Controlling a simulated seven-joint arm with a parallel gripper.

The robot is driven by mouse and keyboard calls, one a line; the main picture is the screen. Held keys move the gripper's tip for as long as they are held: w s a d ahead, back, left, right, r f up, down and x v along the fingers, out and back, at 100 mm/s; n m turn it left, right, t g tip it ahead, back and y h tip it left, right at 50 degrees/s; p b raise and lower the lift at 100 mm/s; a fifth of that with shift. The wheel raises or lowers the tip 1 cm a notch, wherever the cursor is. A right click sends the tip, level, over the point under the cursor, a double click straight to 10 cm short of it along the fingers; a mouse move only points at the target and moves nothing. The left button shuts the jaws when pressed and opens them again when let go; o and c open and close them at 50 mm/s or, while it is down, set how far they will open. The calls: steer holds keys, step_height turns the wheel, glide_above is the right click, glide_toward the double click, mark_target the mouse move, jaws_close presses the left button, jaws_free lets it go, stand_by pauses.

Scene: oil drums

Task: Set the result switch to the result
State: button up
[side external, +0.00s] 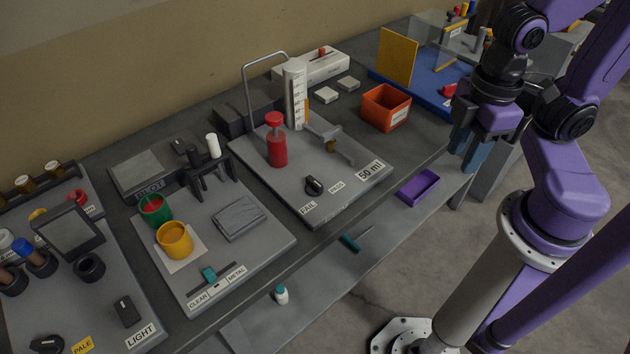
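A small black switch (314,186) sits at the front of the grey middle board (285,187), between a FAIL label (308,207) and a PASS label (337,187). Which label it is set to is too small to tell. On the same board stand a white graduated cylinder (295,98), a red bottle (277,146) and a 50 ml label (370,170). The liquid level in the cylinder is not readable. My gripper (468,147) is well to the right of the switch, pointing down, with its blue-grey fingers apart and nothing visible between them.
A left board has a teal slider (209,274) by CLEAR and METAL labels, with a green cup (155,209) and yellow cup (175,240). An orange bin (386,107) and blue tray (425,90) lie near my gripper. A metal loop (246,92) rises behind the cylinder.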

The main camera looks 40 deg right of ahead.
steer(key=w+a+r+m, duration=0.2)
steer(key=w+a+m, duration=0.55)
steer(key=w, duration=0.45)
steer(key=m, duration=0.5)
glide_toward(314, 181)
step_height(314, 181, down, 9)
steer(key=shift+a+r, duration=0.15)
jaws_close()
